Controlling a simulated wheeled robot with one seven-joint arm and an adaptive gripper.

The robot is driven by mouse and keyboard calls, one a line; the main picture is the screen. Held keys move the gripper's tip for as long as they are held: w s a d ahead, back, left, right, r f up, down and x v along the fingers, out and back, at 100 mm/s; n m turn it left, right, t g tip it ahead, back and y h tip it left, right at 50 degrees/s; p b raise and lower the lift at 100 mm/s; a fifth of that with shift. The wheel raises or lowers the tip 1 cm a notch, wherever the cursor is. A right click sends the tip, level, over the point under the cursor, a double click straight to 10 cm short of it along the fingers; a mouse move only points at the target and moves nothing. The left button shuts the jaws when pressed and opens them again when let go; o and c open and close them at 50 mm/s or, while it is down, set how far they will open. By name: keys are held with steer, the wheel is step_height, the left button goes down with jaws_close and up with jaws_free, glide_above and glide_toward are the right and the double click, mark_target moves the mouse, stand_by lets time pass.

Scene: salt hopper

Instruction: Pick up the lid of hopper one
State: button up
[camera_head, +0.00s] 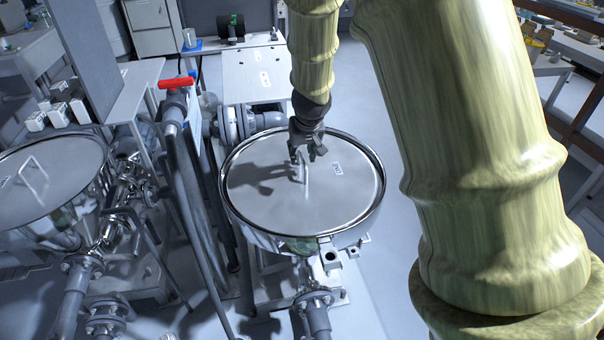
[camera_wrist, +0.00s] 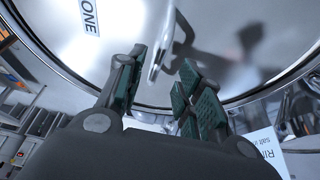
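The lid of hopper one (camera_head: 262,207) is a round, shiny metal disc lying on the hopper (camera_head: 345,240) in the middle of the head view. A thin bar handle (camera_head: 305,172) stands up from it, and a small label is beside the handle. In the wrist view the lid (camera_wrist: 45,35) fills the top, with a label reading "ONE" and the handle (camera_wrist: 161,48). My gripper (camera_head: 307,157) is above the lid at the handle. In the wrist view its padded fingers (camera_wrist: 158,88) are apart, with the handle's near end between or just beyond them; contact is not visible.
A second lidded hopper (camera_head: 50,180) stands at the left. Pipes and a red-handled valve (camera_head: 176,82) stand between the hoppers. A grey bench (camera_head: 255,75) is behind hopper one. Open floor (camera_head: 395,160) lies to its right.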

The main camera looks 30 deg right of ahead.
mark_target(303, 158)
steer(key=shift+x, duration=2.2)
steer(key=shift+d+r, duration=0.1)
steer(key=shift+d, duration=0.1)
jaws_close()
